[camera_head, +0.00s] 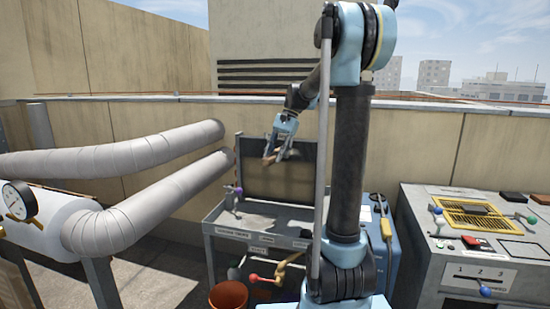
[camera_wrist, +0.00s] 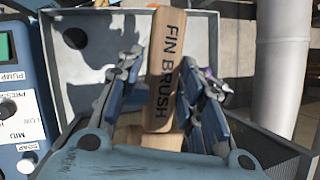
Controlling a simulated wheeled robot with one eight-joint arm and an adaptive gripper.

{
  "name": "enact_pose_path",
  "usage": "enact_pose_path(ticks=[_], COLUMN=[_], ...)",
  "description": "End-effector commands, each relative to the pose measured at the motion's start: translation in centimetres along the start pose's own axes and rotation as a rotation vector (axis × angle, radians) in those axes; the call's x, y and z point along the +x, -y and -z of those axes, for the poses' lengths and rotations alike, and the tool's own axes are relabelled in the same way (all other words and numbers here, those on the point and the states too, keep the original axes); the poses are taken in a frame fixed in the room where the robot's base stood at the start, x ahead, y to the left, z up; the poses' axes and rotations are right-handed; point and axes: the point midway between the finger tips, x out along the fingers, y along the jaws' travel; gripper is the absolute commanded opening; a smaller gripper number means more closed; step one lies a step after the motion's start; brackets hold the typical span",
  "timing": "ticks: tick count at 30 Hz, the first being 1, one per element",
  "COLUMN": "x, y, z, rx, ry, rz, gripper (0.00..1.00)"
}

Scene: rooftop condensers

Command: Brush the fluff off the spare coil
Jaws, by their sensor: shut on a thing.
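The spare coil (camera_head: 308,178), a dark upright panel in a thin frame, stands at the back of the grey cart in the head view. I cannot make out fluff on it. My gripper (camera_head: 279,150) is in front of the coil's upper part. In the wrist view my gripper (camera_wrist: 162,85) is shut on the wooden fin brush (camera_wrist: 164,65), which is lettered FIN BRUSH. The brush's bristles are hidden. A dark mesh edge at lower right may be part of the coil. I cannot tell whether brush and coil touch.
The grey cart (camera_head: 262,241) holds a purple-knobbed fitting (camera_head: 235,191). A blue pump box (camera_wrist: 20,110) stands beside it. Grey pipes (camera_head: 150,205) run at left. A terracotta pot (camera_head: 229,296) is below. A grey control bench (camera_head: 470,240) stands at right.

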Motion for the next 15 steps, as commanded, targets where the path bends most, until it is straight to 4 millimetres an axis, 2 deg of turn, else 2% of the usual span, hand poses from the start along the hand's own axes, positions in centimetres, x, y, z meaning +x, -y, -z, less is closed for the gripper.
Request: enact_pose_path(ticks=[15], x=[2.5], y=[-0.4], z=[1.3], rx=[0.0], ry=[0.0], rz=[0.0], gripper=[0.0])
